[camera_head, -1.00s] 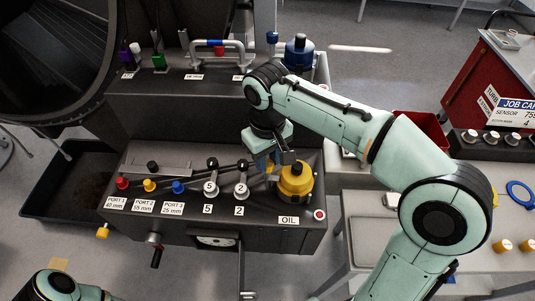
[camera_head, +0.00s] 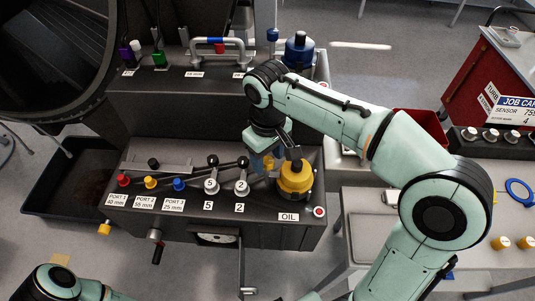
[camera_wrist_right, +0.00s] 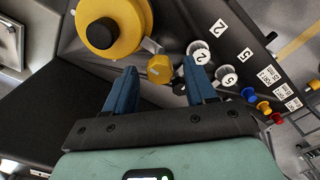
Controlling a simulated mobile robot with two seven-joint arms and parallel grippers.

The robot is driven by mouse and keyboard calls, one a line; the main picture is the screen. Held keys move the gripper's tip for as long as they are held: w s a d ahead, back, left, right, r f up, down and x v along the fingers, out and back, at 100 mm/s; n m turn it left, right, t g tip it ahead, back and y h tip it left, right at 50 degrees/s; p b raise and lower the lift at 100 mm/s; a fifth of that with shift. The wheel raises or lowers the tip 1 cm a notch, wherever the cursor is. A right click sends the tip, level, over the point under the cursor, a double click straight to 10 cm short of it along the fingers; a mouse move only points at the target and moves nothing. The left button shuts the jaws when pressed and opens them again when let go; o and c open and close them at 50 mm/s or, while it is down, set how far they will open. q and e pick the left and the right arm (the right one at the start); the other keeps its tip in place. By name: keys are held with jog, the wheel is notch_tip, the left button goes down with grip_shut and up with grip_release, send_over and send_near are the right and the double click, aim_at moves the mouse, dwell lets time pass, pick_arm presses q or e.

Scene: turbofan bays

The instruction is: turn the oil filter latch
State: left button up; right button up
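The yellow oil filter (camera_head: 295,180) with a black top stands at the right end of the dark panel, behind the OIL label (camera_head: 289,217). It also shows at the upper left of the right wrist view (camera_wrist_right: 122,22). A grey arm runs from it to a yellow faceted knob (camera_wrist_right: 160,68), which looks like the latch. My right gripper (camera_wrist_right: 163,74) is open, its two blue fingers pointing at the knob, one on each side in the picture. Whether they touch it I cannot tell. In the head view the right gripper (camera_head: 262,160) partly hides the knob. My left gripper is out of view.
Levers with round tags 5 (camera_head: 211,185) and 2 (camera_head: 241,186) stand close left of the filter. Red, yellow and blue port knobs (camera_head: 178,185) are further left. A blue canister (camera_head: 299,52) stands on the upper shelf. A side table (camera_head: 375,235) is at the right.

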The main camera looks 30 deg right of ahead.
aim_at(268, 160)
jog(key=shift+r, duration=0.1)
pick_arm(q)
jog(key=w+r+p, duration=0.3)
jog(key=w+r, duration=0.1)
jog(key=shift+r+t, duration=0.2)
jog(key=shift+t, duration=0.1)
pick_arm(e)
notch_tip(268, 160, up, 13)
